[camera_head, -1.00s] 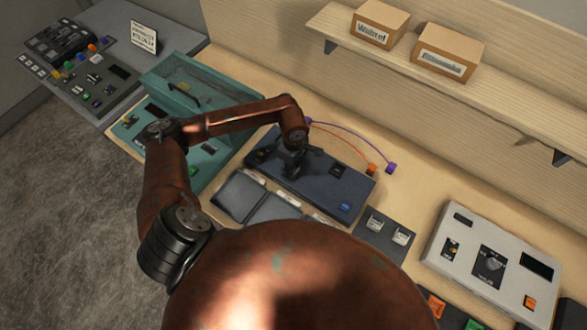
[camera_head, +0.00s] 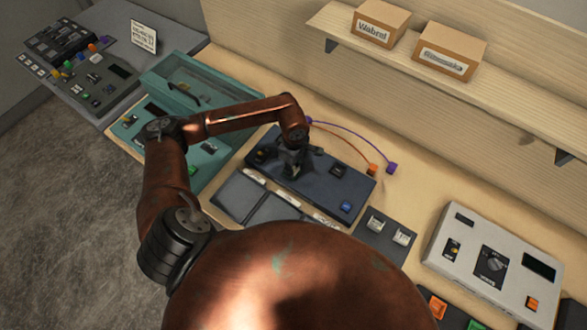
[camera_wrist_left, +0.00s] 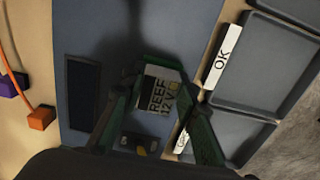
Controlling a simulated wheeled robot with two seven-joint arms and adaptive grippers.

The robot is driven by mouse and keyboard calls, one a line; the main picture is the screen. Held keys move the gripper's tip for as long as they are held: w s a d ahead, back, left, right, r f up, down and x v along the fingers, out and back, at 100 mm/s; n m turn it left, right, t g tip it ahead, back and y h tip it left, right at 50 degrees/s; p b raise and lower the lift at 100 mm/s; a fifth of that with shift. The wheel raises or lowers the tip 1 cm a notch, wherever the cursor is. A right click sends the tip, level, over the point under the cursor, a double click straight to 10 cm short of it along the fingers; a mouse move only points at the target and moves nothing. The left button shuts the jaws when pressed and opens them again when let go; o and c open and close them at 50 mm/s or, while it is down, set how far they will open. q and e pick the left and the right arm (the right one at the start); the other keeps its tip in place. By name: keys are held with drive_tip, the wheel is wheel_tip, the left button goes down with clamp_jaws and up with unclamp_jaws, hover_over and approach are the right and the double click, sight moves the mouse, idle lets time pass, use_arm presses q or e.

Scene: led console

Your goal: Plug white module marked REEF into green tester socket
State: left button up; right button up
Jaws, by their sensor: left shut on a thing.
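The white module marked REEF 12V (camera_wrist_left: 160,92) shows in the left wrist view between the fingers of my left gripper (camera_wrist_left: 155,115). The gripper is shut on it, over the dark blue panel. In the head view my left gripper (camera_head: 291,168) is low over the left part of the dark blue console (camera_head: 325,187); the module is too small to tell there. I cannot tell whether it touches the panel. A teal-green unit (camera_head: 208,160) with a clear-topped lid stands left of the console, partly hidden by my arm. Its socket cannot be made out. My right gripper is not in view.
Dark trays (camera_head: 238,196), one beside an OK label (camera_wrist_left: 222,55), lie in front of the console. Orange (camera_head: 372,169) and purple (camera_head: 391,168) cable plugs lie behind it. A grey holder (camera_head: 385,236) with white modules and a light grey device (camera_head: 490,265) stand right.

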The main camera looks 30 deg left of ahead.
use_arm(q)
drive_tip(key=shift+s+d+f, duration=0.1)
drive_tip(key=shift+s+f, duration=0.2)
drive_tip(key=shift+f, duration=0.2)
drive_tip(key=o, duration=1.1)
drive_tip(key=shift+o, duration=0.7)
drive_tip(key=shift+w, duration=0.15)
drive_tip(key=shift+w+r, duration=0.1)
drive_tip(key=shift+r, duration=0.1)
drive_tip(key=shift+o, duration=0.4)
drive_tip(key=o, duration=0.5)
drive_tip(key=shift+o, duration=0.2)
drive_tip(key=shift+r, duration=0.15)
